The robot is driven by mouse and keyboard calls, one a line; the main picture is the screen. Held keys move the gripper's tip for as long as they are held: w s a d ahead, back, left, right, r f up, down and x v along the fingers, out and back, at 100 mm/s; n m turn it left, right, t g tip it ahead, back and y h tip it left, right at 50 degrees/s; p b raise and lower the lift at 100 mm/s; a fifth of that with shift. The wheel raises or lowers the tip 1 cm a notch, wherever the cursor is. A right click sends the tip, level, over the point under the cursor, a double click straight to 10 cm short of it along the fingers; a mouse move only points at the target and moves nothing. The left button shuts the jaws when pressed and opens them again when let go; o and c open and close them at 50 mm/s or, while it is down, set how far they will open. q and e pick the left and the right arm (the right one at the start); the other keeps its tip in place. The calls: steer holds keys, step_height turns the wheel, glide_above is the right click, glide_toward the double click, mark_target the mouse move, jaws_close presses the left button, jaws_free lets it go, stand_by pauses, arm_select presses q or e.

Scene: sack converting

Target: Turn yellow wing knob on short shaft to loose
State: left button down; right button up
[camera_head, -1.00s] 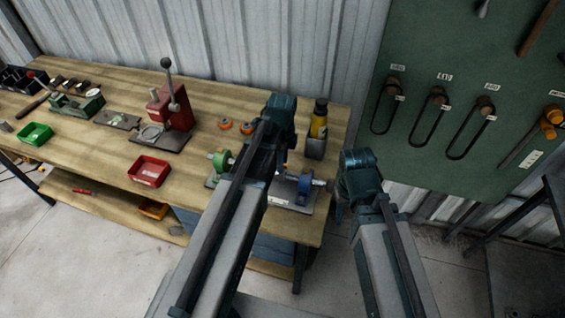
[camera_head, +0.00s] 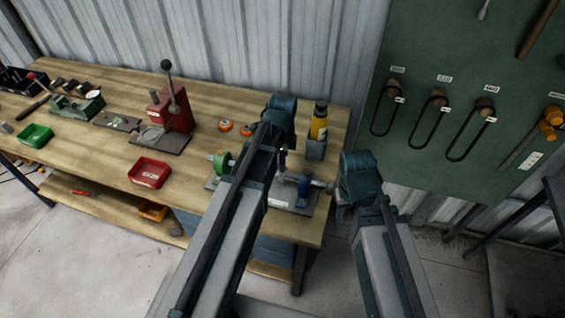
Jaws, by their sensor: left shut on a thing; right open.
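The fixture with its grey base plate (camera_head: 297,205) stands at the right front of the bench, with a green round part (camera_head: 221,161) on its left and a dark blue bracket (camera_head: 304,188) on its right. I cannot make out the yellow wing knob or the short shaft; my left arm covers the middle of the fixture. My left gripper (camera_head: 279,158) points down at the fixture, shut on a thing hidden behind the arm. My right gripper (camera_head: 330,187) is open, at the fixture's right end beside a pale shaft end; its contact there is unclear.
A yellow bottle (camera_head: 319,125) in a grey holder stands behind the fixture, with orange rings (camera_head: 246,129) to its left. A red press (camera_head: 168,112), a red tray (camera_head: 150,172) and a green tray (camera_head: 35,135) are further left.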

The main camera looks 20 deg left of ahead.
arm_select(q)
steer(key=n, duration=1.2)
steer(key=shift+n, duration=2.1)
steer(key=c, duration=0.9)
jaws_free()
steer(key=shift+c, duration=0.2)
steer(key=shift+r, duration=0.15)
